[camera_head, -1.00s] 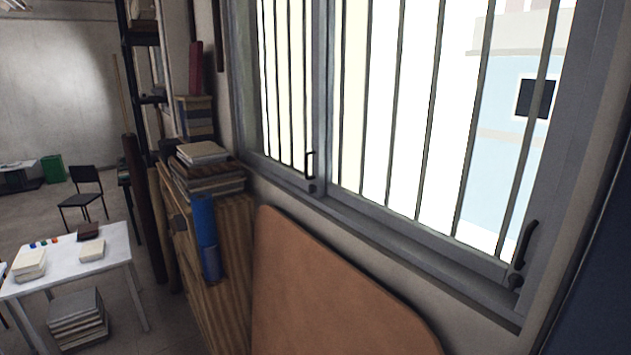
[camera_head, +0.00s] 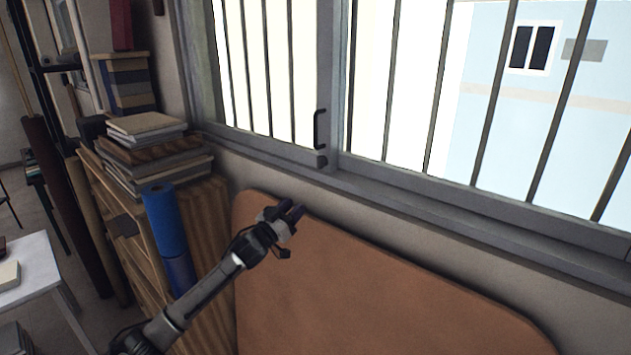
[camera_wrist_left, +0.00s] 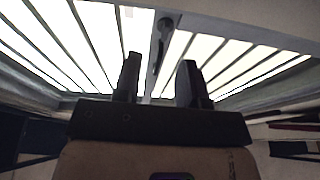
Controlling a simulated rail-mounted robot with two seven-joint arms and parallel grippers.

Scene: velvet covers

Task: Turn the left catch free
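The left catch (camera_head: 319,131) is a black upright handle with a dark knob at its lower end, on the window frame where the two barred panes meet. My left gripper (camera_head: 290,217) is below and slightly left of it, in front of the brown board, apart from the catch. In the left wrist view the catch (camera_wrist_left: 162,38) hangs beyond and above the fingertips, roughly between them. The two fingers of the left gripper (camera_wrist_left: 159,70) stand apart with nothing between them. My right gripper is not in view.
The window sill (camera_head: 400,195) runs under the panes. A large brown board (camera_head: 340,290) leans against the wall below. Stacked books (camera_head: 150,150) and a blue roll (camera_head: 165,222) stand on and by the wooden cabinet at left. A white table (camera_head: 35,265) is further left.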

